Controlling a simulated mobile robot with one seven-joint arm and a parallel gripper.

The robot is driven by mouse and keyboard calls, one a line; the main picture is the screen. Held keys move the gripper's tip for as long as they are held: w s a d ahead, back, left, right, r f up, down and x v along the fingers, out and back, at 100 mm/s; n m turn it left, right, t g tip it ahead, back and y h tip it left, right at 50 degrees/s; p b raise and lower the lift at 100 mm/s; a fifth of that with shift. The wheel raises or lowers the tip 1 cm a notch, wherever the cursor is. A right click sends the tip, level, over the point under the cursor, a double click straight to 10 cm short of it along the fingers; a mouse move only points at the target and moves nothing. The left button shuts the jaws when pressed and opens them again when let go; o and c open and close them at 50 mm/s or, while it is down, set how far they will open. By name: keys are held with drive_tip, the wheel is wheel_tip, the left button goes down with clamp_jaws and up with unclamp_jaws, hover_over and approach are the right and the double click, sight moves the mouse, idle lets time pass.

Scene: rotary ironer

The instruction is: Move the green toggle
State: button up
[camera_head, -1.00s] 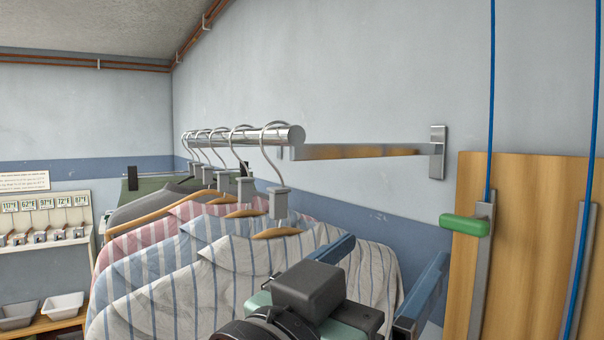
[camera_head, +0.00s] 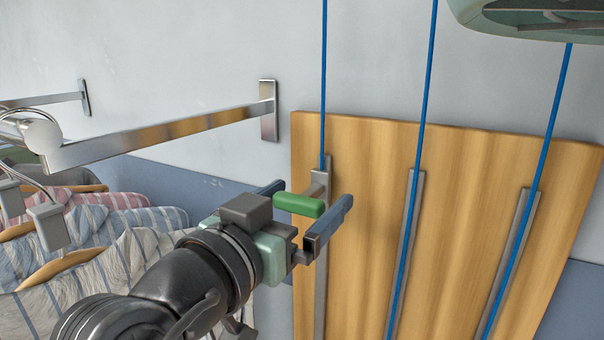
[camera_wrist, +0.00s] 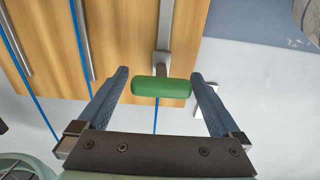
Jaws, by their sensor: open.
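The green toggle (camera_head: 299,205) is a rounded bar on a short stem, set on a vertical grey rail (camera_head: 321,260) on the wooden board. A blue cord runs up from the top of that rail. My gripper (camera_head: 308,207) is open, with one blue-grey finger on each side of the toggle in the head view. In the wrist view the toggle (camera_wrist: 161,87) lies crosswise between the two open fingers (camera_wrist: 160,90), close to their tips. Small gaps seem to show at both its ends.
The wooden board (camera_head: 460,190) carries two more grey rails (camera_head: 405,250) with blue cords, to the right. A metal rail (camera_head: 170,132) with hangers and striped shirts (camera_head: 110,245) is on the left. A green rounded fixture (camera_head: 530,18) hangs at upper right.

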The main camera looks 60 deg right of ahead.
drive_tip(key=shift+w+d, duration=0.15)
drive_tip(key=shift+d, duration=1.05)
clamp_jaws()
